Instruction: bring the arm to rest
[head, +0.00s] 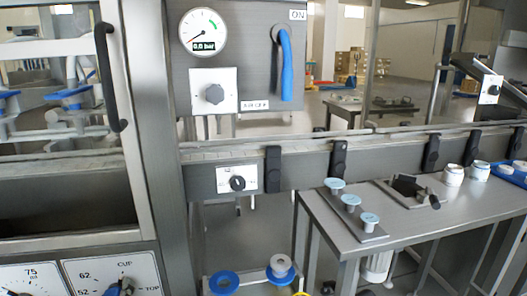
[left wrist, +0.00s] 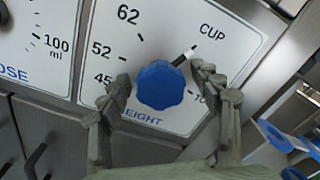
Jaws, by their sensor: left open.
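My left gripper (left wrist: 162,78) is open in the left wrist view, with one finger on each side of a blue knob (left wrist: 160,88). I cannot tell whether the fingers touch it. The knob sits on a white dial plate (left wrist: 225,45) marked 45, 52, 62 and CUP, and its pointer aims to the upper right, just below the word CUP. The lower lettering is partly hidden by the fingers. In the head view the same plate (head: 90,270) is at the bottom left, with a dark shape over its knob. My right gripper is not in view.
A door handle (head: 110,75) juts out above the dials. A pressure gauge (head: 203,31) reads 0.0 bar, beside a blue lever (head: 285,62) near an ON label. A conveyor rail (head: 350,155) runs right. A steel table (head: 420,230) holds pale-blue-topped pieces and white cups.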

